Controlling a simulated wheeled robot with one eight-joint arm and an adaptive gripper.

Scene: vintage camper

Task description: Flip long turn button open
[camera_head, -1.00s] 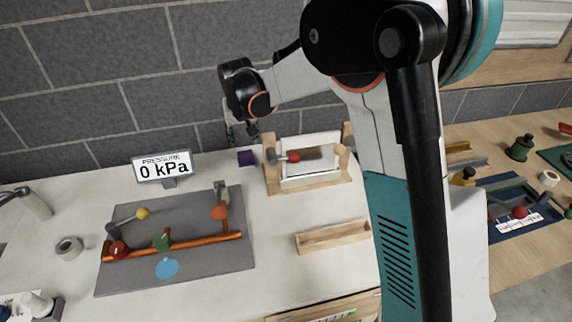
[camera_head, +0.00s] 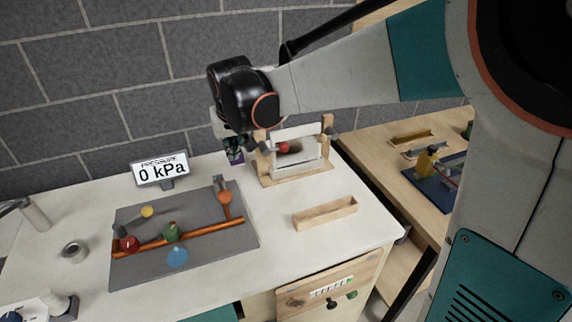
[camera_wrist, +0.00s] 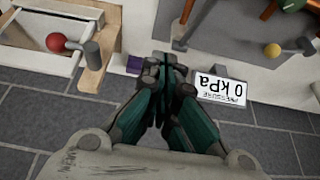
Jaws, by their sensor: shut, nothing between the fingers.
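A small wooden frame (camera_head: 327,158) with a white panel (camera_head: 300,137) stands at the back of the white table. A grey lever with a red ball (camera_head: 283,148) reaches across the panel from the left post; it looks like the turn button. In the wrist view the red ball (camera_wrist: 57,42) and its grey pivot (camera_wrist: 92,50) show at upper left, the rod lying across the panel. My gripper (camera_head: 236,153) is shut and empty, just left of the frame and apart from the lever. In the wrist view its fingertips (camera_wrist: 166,68) point toward the table's back edge.
A purple block (camera_wrist: 133,65) lies close beside my fingertips. A pressure display (camera_head: 161,170) reading 0 kPa stands to the left. A grey board with an orange pipe (camera_head: 205,240) and an empty wooden tray (camera_head: 325,213) lie in front. A brick wall (camera_head: 100,110) stands behind.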

